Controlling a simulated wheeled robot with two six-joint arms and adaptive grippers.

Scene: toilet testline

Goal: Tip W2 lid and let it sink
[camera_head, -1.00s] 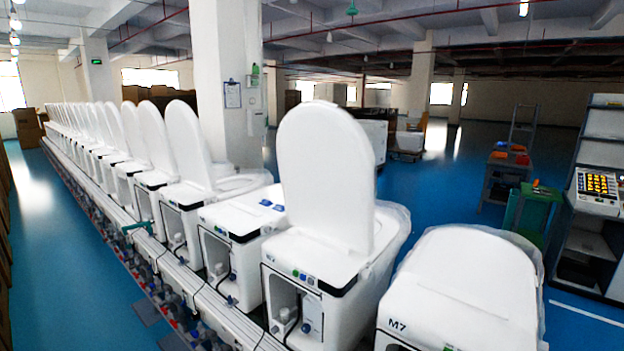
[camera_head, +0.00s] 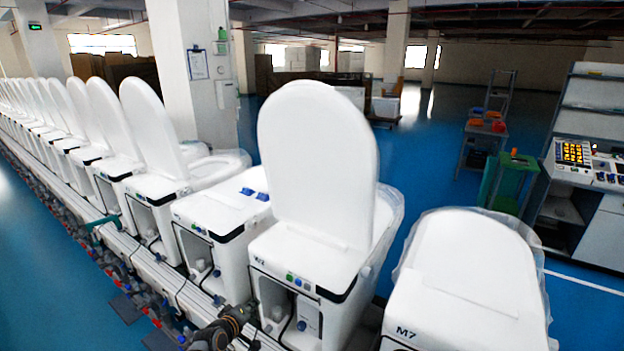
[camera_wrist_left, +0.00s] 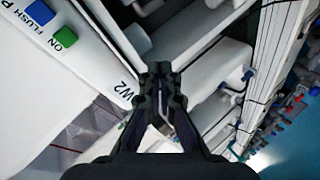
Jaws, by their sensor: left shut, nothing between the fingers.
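The W2 toilet (camera_head: 300,254) stands in the middle of the head view, with its white lid (camera_head: 317,165) raised upright. The W2 label, a green ON button (camera_wrist_left: 65,36) and a blue FLUSH button (camera_wrist_left: 39,12) show at the left of the left wrist view. My left gripper (camera_head: 247,312) is at the bottom of the head view, low by W2's front left side and well below the lid. Its dark fingers (camera_wrist_left: 159,72) are together and empty in the left wrist view. The lid's hinge is hard to make out. My right gripper is not in view.
M7 (camera_head: 466,283) stands to the right with its lid down. A unit with blue parts on top (camera_head: 218,212) stands left of W2. More toilets with raised lids (camera_head: 150,125) recede left along the line. Blue floor (camera_head: 430,165) is open behind.

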